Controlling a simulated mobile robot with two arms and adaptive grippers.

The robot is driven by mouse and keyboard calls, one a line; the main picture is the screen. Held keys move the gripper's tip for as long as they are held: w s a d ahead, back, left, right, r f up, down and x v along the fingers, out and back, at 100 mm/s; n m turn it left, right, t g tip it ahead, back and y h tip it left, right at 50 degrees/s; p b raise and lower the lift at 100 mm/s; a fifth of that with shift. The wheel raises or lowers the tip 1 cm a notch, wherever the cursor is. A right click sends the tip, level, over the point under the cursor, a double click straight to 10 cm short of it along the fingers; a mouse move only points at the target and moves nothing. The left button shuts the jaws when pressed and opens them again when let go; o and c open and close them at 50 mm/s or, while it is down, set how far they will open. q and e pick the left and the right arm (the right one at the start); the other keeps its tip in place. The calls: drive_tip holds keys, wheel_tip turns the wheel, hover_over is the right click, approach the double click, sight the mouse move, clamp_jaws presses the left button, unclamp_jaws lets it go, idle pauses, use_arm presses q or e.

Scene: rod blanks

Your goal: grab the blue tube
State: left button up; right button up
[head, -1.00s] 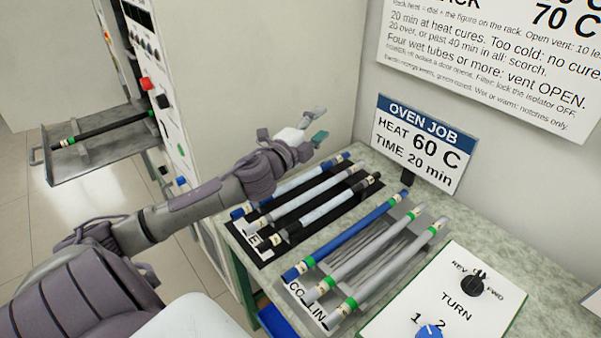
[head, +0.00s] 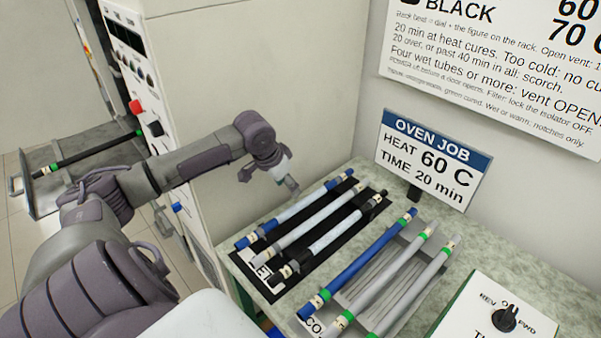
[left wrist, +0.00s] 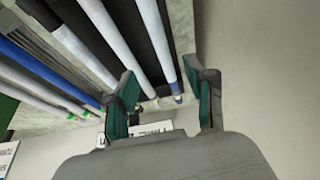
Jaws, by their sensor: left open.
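An all-blue tube (head: 362,258) with a green band near its near end lies on the cooling rack (head: 312,325); it also shows in the left wrist view (left wrist: 42,68). A pale-sleeved tube with blue ends (head: 297,208) lies leftmost on the black rack (head: 268,276). My left gripper (head: 292,186) points downward above the far part of the black rack, left of the all-blue tube. In the left wrist view my left gripper (left wrist: 168,82) is open and empty, with the blue-ended tube (left wrist: 158,42) seen between its fingers, apparently apart from them. My right gripper is not in view.
Two grey tubes (head: 407,275) lie right of the all-blue tube. An OVEN JOB sign (head: 430,160) stands behind the racks. The oven cabinet (head: 260,70) is at left, with a black tube (head: 90,152) on its tray.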

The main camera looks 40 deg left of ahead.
sight(299, 204)
use_arm(q)
drive_tip(key=p+x, duration=0.1)
drive_tip(key=x, duration=0.9)
drive_tip(key=shift+w+f, duration=0.2)
drive_tip(key=shift+f, duration=0.15)
clamp_jaws()
